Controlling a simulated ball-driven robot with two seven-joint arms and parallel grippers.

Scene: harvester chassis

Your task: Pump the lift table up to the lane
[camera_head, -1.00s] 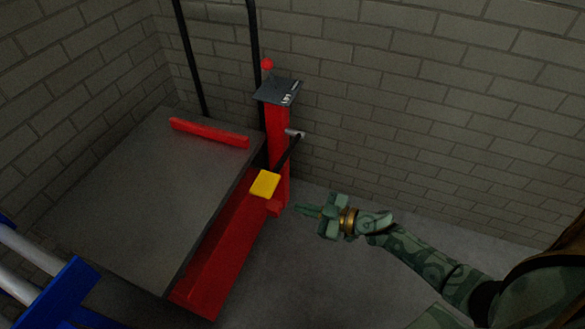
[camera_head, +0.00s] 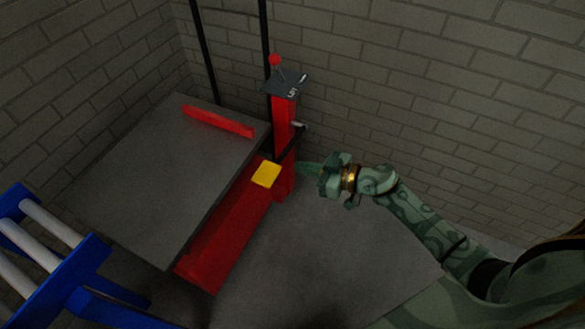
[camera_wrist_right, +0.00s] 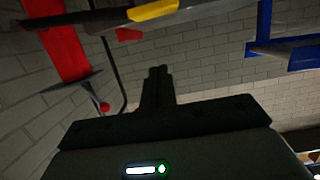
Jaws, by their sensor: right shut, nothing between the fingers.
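The lift table (camera_head: 150,190) has a grey flat top with a red bar (camera_head: 218,120) along its far edge and a red base (camera_head: 225,240). A red post (camera_head: 284,130) stands at its right end, with a dark plate and a red knob (camera_head: 274,60) on top. A black lever on the post carries a yellow pedal (camera_head: 266,174); the yellow pad also shows in the right wrist view (camera_wrist_right: 153,10). My right gripper (camera_head: 308,168) is shut and empty, just right of the post and pedal. I cannot tell whether it touches the post. My left gripper is out of view.
A blue frame with pale rollers (camera_head: 50,220) stands at the left front, below the table's left side; its blue part also shows in the right wrist view (camera_wrist_right: 290,50). Brick walls close off the back. The grey floor (camera_head: 310,260) right of the base is clear.

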